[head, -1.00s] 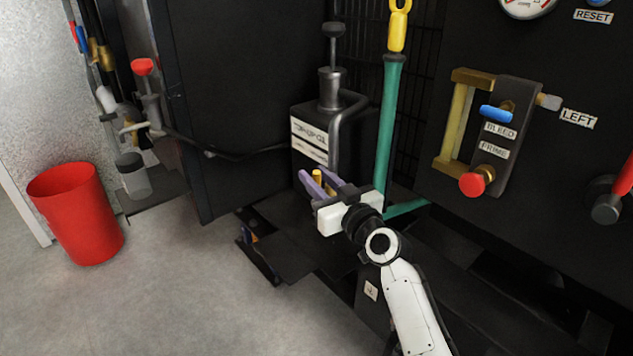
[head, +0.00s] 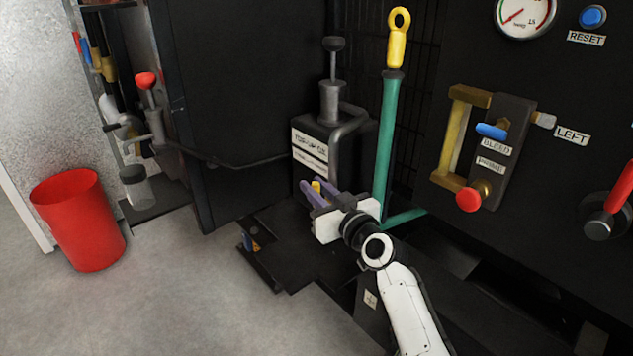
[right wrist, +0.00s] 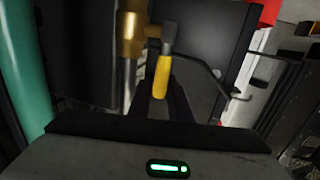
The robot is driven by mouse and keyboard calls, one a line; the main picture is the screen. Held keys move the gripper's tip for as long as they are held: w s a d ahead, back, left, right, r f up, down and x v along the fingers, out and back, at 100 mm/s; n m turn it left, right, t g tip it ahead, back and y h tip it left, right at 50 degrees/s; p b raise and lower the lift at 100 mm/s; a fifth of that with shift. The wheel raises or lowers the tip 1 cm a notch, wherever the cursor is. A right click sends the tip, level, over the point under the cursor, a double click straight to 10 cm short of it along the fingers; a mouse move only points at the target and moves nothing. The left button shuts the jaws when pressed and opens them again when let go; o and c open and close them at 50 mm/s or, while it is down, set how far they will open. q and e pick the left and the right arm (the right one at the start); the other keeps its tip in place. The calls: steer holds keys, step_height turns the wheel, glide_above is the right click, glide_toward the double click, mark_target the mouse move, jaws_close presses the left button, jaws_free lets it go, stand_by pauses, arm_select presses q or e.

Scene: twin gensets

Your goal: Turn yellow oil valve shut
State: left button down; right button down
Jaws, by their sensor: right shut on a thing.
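The yellow oil valve handle (head: 317,187) shows as a small yellow piece between the purple fingers of my right gripper (head: 312,192), low in front of the oil tank. In the right wrist view the yellow handle (right wrist: 162,76) hangs down at a slight slant from a grey stem beside a brass valve body (right wrist: 132,35) on an upright pipe. The dark fingers (right wrist: 163,100) lie on both sides of the handle's lower end, and the gripper is shut on it. My left gripper is out of view.
A dark top-up oil tank (head: 310,160) stands behind the gripper. A green bar with a yellow ring (head: 388,130) rises just right of it. A panel with bleed and prime controls (head: 510,140) is at right. A red bin (head: 80,222) stands on open floor at left.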

steer(key=g+p, duration=0.1)
steer(key=p, duration=0.2)
steer(key=w+g+h+p, duration=0.1)
steer(key=p, duration=0.3)
steer(key=shift+a+r, duration=0.35)
steer(key=p, duration=0.1)
steer(key=g+p, duration=0.1)
steer(key=shift+w+a+f+n+h+p, duration=0.25)
steer(key=shift+w+n+h+p, duration=0.05)
steer(key=shift+h+p, duration=0.1)
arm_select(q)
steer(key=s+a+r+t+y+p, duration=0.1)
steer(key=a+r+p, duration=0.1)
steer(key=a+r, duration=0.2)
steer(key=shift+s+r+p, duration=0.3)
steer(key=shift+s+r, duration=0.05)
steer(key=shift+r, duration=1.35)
arm_select(e)
steer(key=shift+w+a+f+g+h, duration=0.2)
steer(key=shift+w+f+g+h, duration=0.2)
steer(key=shift+g, duration=0.25)
steer(key=shift+w+a+f+g+h, duration=0.2)
steer(key=shift+f+g+h, duration=0.1)
steer(key=shift+f+g, duration=0.3)
steer(key=c, duration=1.9)
jaws_free()
steer(key=shift+r, duration=0.1)
steer(key=shift+r, duration=0.1)
